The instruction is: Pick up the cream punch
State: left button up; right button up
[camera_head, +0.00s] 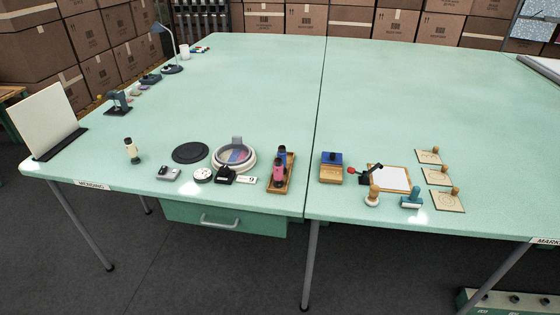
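The cream punch (134,155) appears to be the small upright cream piece with a dark band and top, near the front left of the pale green table (230,100). It stands alone on the bare tabletop, right of a leaning cream panel. Two similar upright pieces, one pink (278,172) and one dark blue (282,154), stand in a narrow wooden tray (289,182) farther right. Neither of my grippers is in view, and nothing touches the cream piece.
The cream panel (40,120) stands in a dark base at the left edge. A black disc (190,152), a grey device (168,173) and a round dish (234,154) lie to the right. Stamps and a clipboard (390,178) sit farther right. The table's middle is clear.

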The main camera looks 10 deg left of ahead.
aim_at(132, 149)
jog(key=u, duration=1.3)
jog(key=i+j, duration=0.35)
jog(key=j, duration=0.15)
